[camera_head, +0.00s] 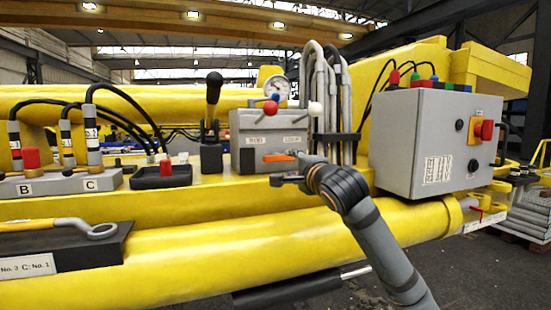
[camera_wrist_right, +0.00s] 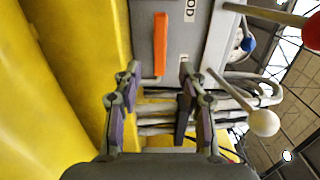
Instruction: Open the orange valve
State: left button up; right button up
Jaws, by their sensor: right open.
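The orange valve is a flat orange handle (camera_head: 279,157) on the front of a grey valve block (camera_head: 252,128). In the right wrist view the orange handle (camera_wrist_right: 160,44) lies lengthwise up the picture, its near end lined up between my fingertips. My right gripper (camera_head: 284,180) is open and sits just below and in front of the handle in the head view. In the right wrist view its fingers (camera_wrist_right: 158,82) stand apart, with nothing held. I cannot tell whether a fingertip touches the block. My left gripper is not in view.
Levers with a red ball (camera_head: 271,107) and a white ball (camera_head: 315,109) stick out of the block, beneath a pressure gauge (camera_head: 277,88). Grey hoses (camera_head: 334,100) run beside it. A grey control box (camera_head: 434,142) stands right. The yellow boom (camera_head: 200,253) runs below.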

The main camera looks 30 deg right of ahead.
aim_at(281, 158)
jog(key=p+x, duration=0.3)
jog(key=shift+w+r, duration=0.3)
jog(key=shift+r, duration=0.05)
jog(key=x, duration=0.2)
jog(key=p+x, duration=0.1)
jog(key=x, duration=0.1)
jog(key=shift+f, duration=0.2)
jog(key=shift+p+x, duration=0.5)
jog(key=shift+x, duration=0.45)
jog(key=shift+w+d+f, duration=0.1)
jog(key=shift+w+d, duration=0.05)
jog(key=shift+w+f, duration=0.1)
jog(key=shift+w, duration=0.05)
jog(key=shift+c, duration=1.1)
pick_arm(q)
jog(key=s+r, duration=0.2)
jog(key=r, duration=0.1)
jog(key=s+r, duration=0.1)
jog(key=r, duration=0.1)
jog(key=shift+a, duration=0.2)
pick_arm(e)
grip_shut()
